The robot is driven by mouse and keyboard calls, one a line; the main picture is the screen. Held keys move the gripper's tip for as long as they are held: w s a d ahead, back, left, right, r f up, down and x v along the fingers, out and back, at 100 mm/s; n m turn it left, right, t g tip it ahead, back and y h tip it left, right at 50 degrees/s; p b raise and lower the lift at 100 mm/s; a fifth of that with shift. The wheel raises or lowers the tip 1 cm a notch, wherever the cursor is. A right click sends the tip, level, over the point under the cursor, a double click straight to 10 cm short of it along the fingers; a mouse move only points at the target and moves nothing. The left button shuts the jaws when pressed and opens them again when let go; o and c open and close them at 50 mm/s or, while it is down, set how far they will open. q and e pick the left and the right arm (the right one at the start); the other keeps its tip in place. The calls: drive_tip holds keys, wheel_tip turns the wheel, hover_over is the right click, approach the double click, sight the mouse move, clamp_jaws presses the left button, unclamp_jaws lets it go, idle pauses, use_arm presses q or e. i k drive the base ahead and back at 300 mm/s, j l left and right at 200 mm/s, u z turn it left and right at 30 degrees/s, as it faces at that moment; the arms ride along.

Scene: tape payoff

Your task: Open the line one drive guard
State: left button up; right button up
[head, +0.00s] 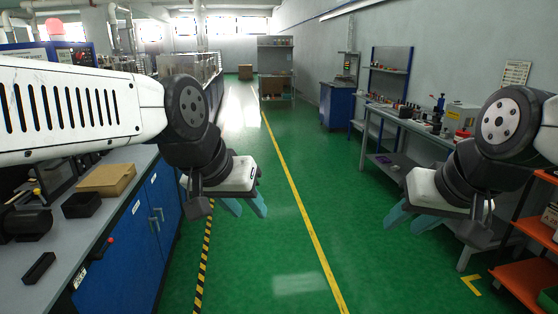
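My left gripper (247,209) hangs over the green floor beside the blue cabinet, its two teal fingers apart with nothing between them. My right gripper (408,221) hangs over the floor at the right, its teal fingers also apart and empty. Neither gripper touches anything. I cannot pick out the line one drive guard with certainty. A row of grey machinery (183,68) stands along the left side further back, partly hidden behind my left arm. A blue machine panel (72,54) shows at the far left, also partly covered by my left arm.
A grey-topped bench with blue cabinet doors (150,225) is close at left, holding a cardboard box (106,179) and black bins (81,205). A workbench (402,117) and an orange shelf rack (524,272) line the right. The green aisle (262,165) between is clear.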

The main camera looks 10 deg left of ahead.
sight(52, 174)
drive_tip(key=i+j+u, duration=0.15)
drive_tip(key=i+u, duration=0.75)
drive_tip(key=i+l+u, duration=0.1)
drive_tip(key=i+u, duration=0.4)
drive_tip(key=i+l+u, duration=0.25)
drive_tip(key=u, duration=0.2)
drive_tip(key=i+l+u, duration=0.25)
drive_tip(key=i+j, duration=0.1)
